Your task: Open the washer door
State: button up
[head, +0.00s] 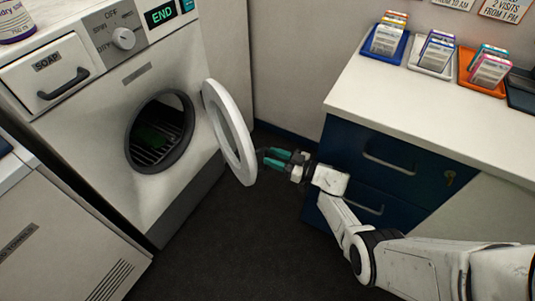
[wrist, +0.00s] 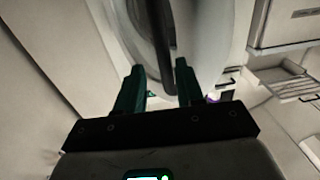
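The washer (head: 105,100) stands at the left in the head view, with its round dark opening (head: 160,132) uncovered. Its white ring-shaped door (head: 243,150) is swung well out to the right of the opening. My gripper (head: 272,157) is just right of the door's outer side, its two teal fingers pointing at it. In the wrist view my gripper (wrist: 160,72) has its fingers apart. A dark upright bar (wrist: 162,45), seemingly the door's handle, shows between and beyond the fingertips with gaps at both sides. I cannot tell whether either finger touches it.
A white-topped counter (head: 420,110) with blue drawers (head: 375,165) stands at the right, close to my arm. Small trays of cards (head: 432,55) sit on it. The dark floor (head: 240,240) in front is clear. A soap drawer (head: 60,75) is on the washer's upper left.

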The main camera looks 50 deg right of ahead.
jog(key=v, duration=0.7)
jog(key=shift+s+p, duration=0.35)
jog(key=shift+p, duration=0.05)
jog(key=shift+d, duration=0.1)
jog(key=shift+c, duration=0.3)
